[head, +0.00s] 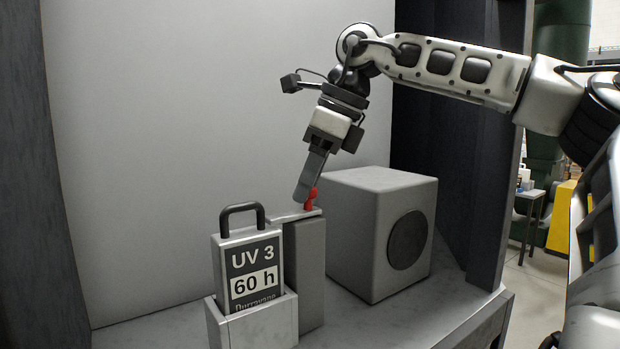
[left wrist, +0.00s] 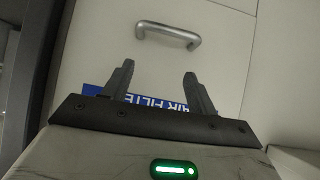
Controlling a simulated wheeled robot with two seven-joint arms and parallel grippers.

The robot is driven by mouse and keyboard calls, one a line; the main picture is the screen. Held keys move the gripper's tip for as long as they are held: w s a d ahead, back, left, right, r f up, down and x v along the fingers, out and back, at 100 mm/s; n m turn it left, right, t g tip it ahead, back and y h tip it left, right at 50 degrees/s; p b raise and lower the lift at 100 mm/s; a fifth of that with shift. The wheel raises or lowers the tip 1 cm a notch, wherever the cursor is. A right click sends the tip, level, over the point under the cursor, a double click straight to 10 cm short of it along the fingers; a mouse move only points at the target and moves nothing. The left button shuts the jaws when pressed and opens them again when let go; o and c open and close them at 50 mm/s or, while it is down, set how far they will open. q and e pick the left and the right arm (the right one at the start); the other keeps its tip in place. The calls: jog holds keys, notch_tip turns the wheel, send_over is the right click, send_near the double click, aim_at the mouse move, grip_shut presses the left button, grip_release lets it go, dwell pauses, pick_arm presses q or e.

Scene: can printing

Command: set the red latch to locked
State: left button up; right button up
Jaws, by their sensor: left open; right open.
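The red latch (head: 310,199) stands on top of a grey block (head: 305,260) at the middle of the shelf. It points up and leans slightly right. My right gripper (head: 303,196) reaches down from above, its fingertips at the left side of the latch, close to or touching it; I cannot tell which. Its jaws are open, though the two fingers overlap in the head view. My left gripper (left wrist: 158,78) shows only in the left wrist view. It is open and empty, facing a pale panel with a metal handle (left wrist: 168,35).
A UV 3 cartridge (head: 250,265) with a black handle sits in a holder left of the grey block. A grey box (head: 380,230) with a dark round disc stands to the right. A blue AIR FILTER label (left wrist: 165,103) lies behind my left fingers.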

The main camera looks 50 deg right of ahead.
jog(key=v, duration=0.7)
jog(key=shift+r, duration=0.3)
